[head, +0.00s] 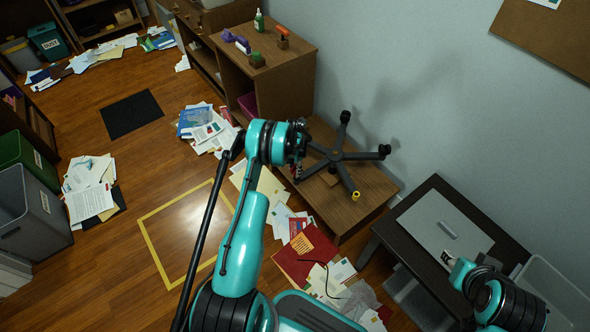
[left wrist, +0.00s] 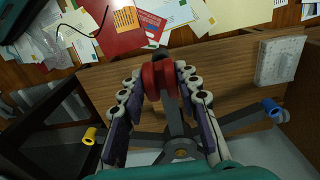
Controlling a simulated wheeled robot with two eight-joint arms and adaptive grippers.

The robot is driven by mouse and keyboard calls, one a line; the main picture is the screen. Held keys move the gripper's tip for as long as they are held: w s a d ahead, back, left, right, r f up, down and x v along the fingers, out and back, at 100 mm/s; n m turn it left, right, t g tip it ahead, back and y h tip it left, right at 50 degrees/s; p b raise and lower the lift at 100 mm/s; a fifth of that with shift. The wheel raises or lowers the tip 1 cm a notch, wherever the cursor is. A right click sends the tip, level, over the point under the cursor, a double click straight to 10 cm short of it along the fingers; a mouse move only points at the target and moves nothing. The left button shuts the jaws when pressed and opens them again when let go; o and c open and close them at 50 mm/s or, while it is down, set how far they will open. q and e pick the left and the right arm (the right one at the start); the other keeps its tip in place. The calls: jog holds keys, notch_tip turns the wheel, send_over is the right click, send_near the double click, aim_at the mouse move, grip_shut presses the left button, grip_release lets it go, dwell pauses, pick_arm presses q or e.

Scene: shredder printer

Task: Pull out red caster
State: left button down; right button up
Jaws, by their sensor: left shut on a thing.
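An upside-down five-legged chair base (head: 337,156) lies on a low wooden surface, its legs spread out. In the left wrist view the red caster (left wrist: 160,80) sits at the end of one leg, between the two fingers of my left gripper (left wrist: 158,85). The fingers are shut on it. In the head view my left gripper (head: 297,165) hides most of this caster. A yellow caster (head: 356,195) and a blue caster (left wrist: 272,107) are on other legs.
The wooden surface (head: 345,215) stands against the wall. A dark table (head: 490,225) with a grey panel is to its right. A shelf unit (head: 285,65) with small items stands behind. Papers and folders (head: 303,255) litter the floor. A yellow-taped square (head: 150,245) is clear.

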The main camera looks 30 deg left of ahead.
pick_arm(q)
jog(key=shift+r+p, duration=0.45)
jog(key=shift+r, duration=1.2)
jog(key=c, duration=1.6)
grip_release()
jog(key=shift+c, duration=0.2)
grip_shut()
